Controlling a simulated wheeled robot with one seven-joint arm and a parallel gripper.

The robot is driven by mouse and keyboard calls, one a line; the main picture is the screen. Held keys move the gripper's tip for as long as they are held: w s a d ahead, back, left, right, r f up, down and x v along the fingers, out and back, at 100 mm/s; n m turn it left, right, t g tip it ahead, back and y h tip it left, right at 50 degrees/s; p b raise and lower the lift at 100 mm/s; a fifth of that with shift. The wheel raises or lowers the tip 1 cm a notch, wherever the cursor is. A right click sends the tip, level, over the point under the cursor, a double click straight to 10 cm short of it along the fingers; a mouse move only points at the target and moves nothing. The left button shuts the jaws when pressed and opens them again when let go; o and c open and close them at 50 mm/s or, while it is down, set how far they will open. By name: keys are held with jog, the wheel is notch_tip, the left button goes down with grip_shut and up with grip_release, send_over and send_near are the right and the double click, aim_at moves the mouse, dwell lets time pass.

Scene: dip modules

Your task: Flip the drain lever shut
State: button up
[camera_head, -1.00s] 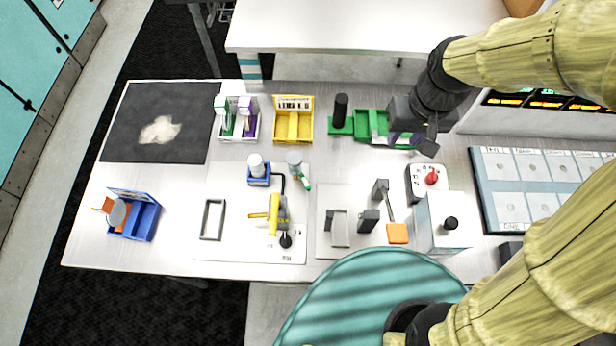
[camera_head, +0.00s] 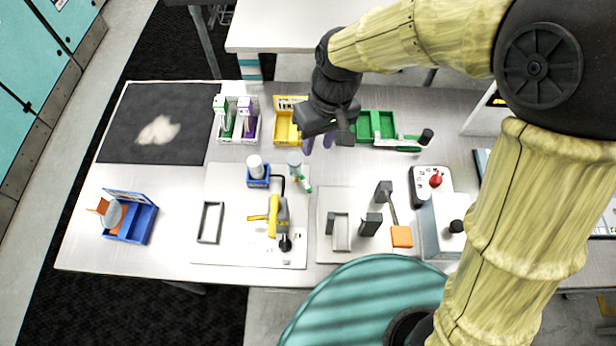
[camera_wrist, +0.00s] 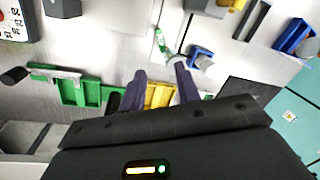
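I cannot tell for certain which part is the drain lever. A grey fitting (camera_head: 283,212) with a yellow handle (camera_head: 272,216) and a black knob stands on the middle white plate. A dark lever with an orange end (camera_head: 401,236) is on the plate to its right. A green tray (camera_head: 375,124) has a green bar (camera_head: 398,145) with a black end (camera_head: 426,135) beside it. My gripper (camera_head: 318,142) is above the bench between the yellow and green trays; its fingers are apart and empty, also in the wrist view (camera_wrist: 159,68). It hides the green tray's left side.
A yellow tray (camera_head: 284,127) is just left of my gripper. A red-knobbed box (camera_head: 432,184) is at right.

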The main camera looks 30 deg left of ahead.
aim_at(306, 184)
jog(key=f, duration=0.5)
jog(key=s+f+p, duration=0.1)
jog(key=f, duration=0.4)
jog(key=s+a+f, duration=0.1)
jog(key=f, duration=0.4)
jog(key=shift+a+p, duration=0.1)
jog(key=shift+p, duration=0.25)
grip_shut()
